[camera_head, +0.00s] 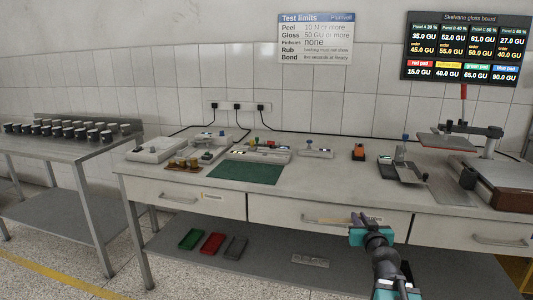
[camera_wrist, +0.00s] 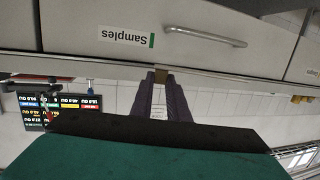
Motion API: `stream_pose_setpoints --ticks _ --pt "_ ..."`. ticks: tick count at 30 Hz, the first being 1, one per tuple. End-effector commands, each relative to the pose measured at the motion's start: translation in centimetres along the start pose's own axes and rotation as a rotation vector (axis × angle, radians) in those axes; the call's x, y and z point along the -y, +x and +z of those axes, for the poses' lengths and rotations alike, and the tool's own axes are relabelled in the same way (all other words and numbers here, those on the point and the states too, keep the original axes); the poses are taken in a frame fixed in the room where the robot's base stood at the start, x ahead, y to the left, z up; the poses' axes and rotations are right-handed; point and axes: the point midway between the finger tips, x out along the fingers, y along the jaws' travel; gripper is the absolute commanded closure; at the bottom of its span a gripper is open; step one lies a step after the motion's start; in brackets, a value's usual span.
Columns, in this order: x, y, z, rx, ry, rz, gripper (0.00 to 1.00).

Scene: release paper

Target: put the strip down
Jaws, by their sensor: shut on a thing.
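My gripper (camera_head: 356,220) is in front of the middle drawer of the bench, below the top's front edge. Its dark purple fingers point up the wrist view (camera_wrist: 159,90) and are shut on a narrow strip. In the head view the tan strip (camera_head: 333,220) sticks out to the left from the fingertips, roughly level and in the air. In the wrist view only a small tan bit (camera_wrist: 160,76) shows between the fingertips; the rest is hidden or hard to make out.
The bench top (camera_head: 320,174) has bare room right of the green mat (camera_head: 245,172). Small instruments line its back, with a press (camera_head: 462,140) at the right. The middle drawer (camera_head: 290,212) is closed. Green, red and grey trays (camera_head: 212,243) lie on the lower shelf.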

Motion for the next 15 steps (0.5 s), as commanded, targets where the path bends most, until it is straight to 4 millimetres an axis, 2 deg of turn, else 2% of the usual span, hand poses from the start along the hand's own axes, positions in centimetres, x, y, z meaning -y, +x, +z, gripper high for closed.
stream_pose_setpoints --ticks 15 --pt "0.3 -0.3 4.3 0.002 -0.014 -0.123 1.00"
